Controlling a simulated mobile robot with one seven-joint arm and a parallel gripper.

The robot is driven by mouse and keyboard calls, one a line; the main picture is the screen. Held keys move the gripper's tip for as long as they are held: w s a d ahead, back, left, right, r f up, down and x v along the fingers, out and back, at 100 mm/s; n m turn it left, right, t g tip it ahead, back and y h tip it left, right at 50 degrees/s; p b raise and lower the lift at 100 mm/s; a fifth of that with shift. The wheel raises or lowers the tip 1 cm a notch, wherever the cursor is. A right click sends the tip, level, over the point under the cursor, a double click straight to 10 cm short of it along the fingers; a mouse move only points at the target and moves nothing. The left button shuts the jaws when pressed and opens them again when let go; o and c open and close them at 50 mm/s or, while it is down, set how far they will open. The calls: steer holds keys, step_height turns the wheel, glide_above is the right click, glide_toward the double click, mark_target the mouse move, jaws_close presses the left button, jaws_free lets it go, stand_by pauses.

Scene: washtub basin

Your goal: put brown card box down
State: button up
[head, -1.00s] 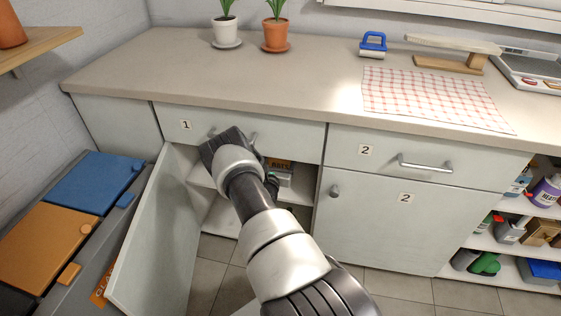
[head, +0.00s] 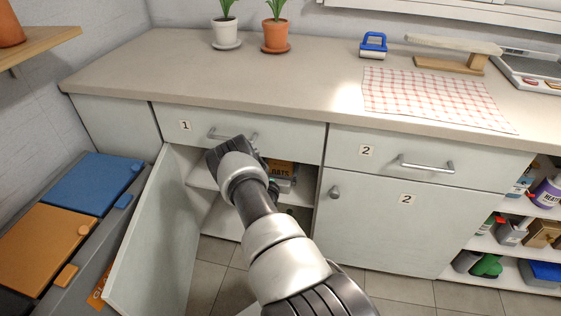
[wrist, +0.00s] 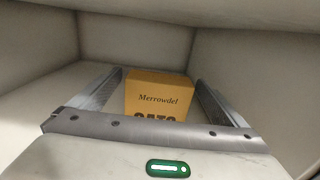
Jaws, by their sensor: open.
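The brown card box (wrist: 159,95) stands upright inside the cabinet, with "Merrowdel" and a partly hidden "OATS" on its face. In the head view the box (head: 281,169) shows in the open cabinet under drawer 1, just right of my wrist. My gripper (wrist: 158,78) is open, with one finger on each side of the box and a visible gap on both sides. The box's lower part is hidden behind the gripper's palm edge. In the head view my wrist hides most of the gripper.
The cabinet door (head: 155,235) stands open at the left of my arm. The cabinet shelf (head: 202,176) and pale inner walls surround the gripper closely. Drawer 1 (head: 290,140) is shut just above. A bin unit with blue and orange lids (head: 95,183) stands at the left.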

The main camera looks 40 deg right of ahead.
steer(key=p+v, duration=0.3)
steer(key=v, duration=0.9)
steer(key=shift+r, duration=0.1)
